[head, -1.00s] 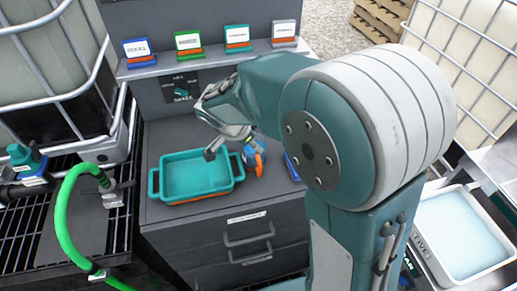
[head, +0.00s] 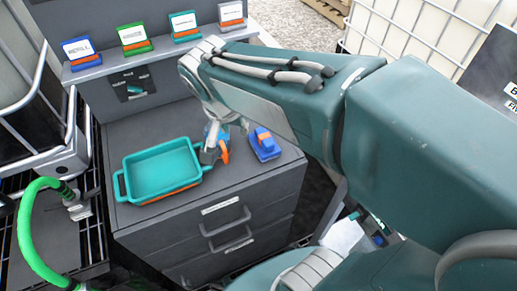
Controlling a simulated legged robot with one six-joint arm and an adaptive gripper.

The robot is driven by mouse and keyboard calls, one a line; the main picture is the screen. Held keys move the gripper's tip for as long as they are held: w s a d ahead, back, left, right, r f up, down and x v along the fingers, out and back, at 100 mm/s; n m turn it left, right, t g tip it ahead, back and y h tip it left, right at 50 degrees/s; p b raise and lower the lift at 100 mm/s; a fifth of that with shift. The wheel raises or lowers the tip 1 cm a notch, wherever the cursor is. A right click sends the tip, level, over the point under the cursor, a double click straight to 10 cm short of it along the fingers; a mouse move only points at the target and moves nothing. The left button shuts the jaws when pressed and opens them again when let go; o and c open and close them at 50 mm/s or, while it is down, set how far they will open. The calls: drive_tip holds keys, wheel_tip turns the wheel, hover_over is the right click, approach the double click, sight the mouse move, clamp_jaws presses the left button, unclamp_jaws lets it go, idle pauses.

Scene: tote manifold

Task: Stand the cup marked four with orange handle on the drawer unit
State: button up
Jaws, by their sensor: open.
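A blue cup with an orange handle (head: 225,153) is on the top of the grey drawer unit (head: 255,184), just right of the teal tray. My gripper (head: 222,140) is open and reaches down over the cup, with a dark fingertip at its left side. The gripper hides much of the cup, so I cannot read its mark or tell whether the fingers touch it.
A teal tray (head: 122,188) with an orange base stands left of the cup. A blue block with an orange top (head: 265,147) sits to its right. Several labelled card holders line the shelf behind. A green hose (head: 25,225) curves at the left.

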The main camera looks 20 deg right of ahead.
drive_tip(key=s+d+r+n+t+y, duration=0.1)
drive_tip(key=s+n+t+y, duration=0.1)
drive_tip(key=s+n, duration=0.5)
drive_tip(key=shift+s+d+n+t, duration=0.3)
drive_tip(key=shift+s+d, duration=0.05)
drive_tip(key=shift+s, duration=1)
